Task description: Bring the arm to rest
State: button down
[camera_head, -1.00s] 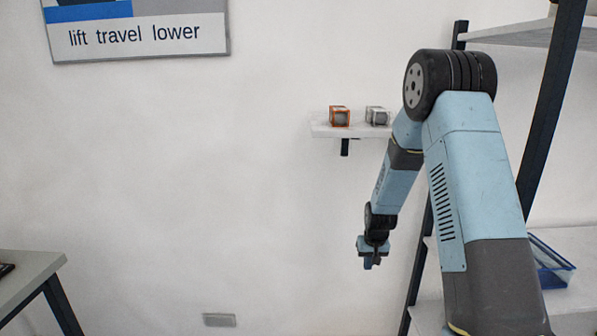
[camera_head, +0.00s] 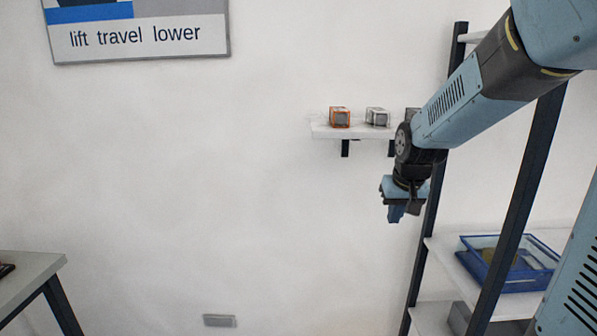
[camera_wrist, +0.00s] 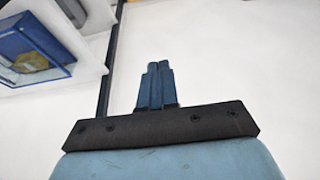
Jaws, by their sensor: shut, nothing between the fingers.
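My gripper (camera_head: 396,213) hangs at the end of my blue and black arm, in front of the white wall and left of the rack's dark upright in the head view. It points downward there. In the wrist view my gripper (camera_wrist: 155,66) shows its two blue fingers close together, with nothing between them. My arm crosses the upper right of the head view and hides part of the rack and the right end of the small wall shelf.
The rack (camera_head: 527,165) stands at the right with a blue tray (camera_head: 500,283) on one shelf. A small wall shelf (camera_head: 322,130) holds an orange box (camera_head: 340,117) and a grey box (camera_head: 377,117). A table (camera_head: 30,277) stands at the left. The middle is clear.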

jog(key=s+r, duration=0.4)
jog(key=s, duration=0.6)
jog(key=s+r+t, duration=0.1)
jog(key=s+r, duration=0.3)
jog(key=s, duration=0.7)
jog(key=shift+s+d+r+t, duration=0.15)
jog(key=shift+r+t, duration=0.15)
jog(key=shift+r, duration=0.05)
